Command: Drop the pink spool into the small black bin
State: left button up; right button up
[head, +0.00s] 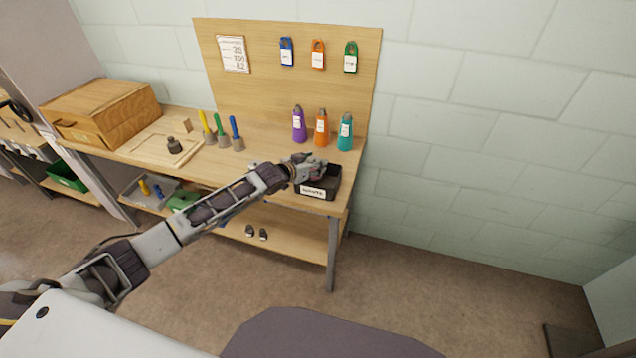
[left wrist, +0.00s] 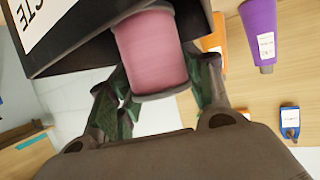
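The pink spool (left wrist: 152,50) shows large in the left wrist view, with dark flanges at its ends. My left gripper (head: 312,170) has one finger on each side of the spool, and both appear to touch it. The small black bin (head: 327,190) stands at the front right corner of the workbench and bears a white label. In the left wrist view the bin (left wrist: 97,48) is right behind the spool, which overlaps its opening. I cannot tell how deep the spool sits. The spool is hidden in the head view. My right gripper is out of view.
Purple (head: 299,125), orange (head: 321,128) and teal (head: 345,132) cone-shaped items stand behind the bin, before a pegboard panel (head: 265,85) with hanging tags. Several tools (head: 222,135) and a wooden box (head: 105,112) are farther left.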

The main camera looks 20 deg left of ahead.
pick_arm(q)
jog(key=o, duration=0.4)
jog(key=shift+o, duration=0.2)
jog(key=shift+s, duration=0.1)
jog(key=v, duration=1.2)
dwell(0.4)
dwell(0.9)
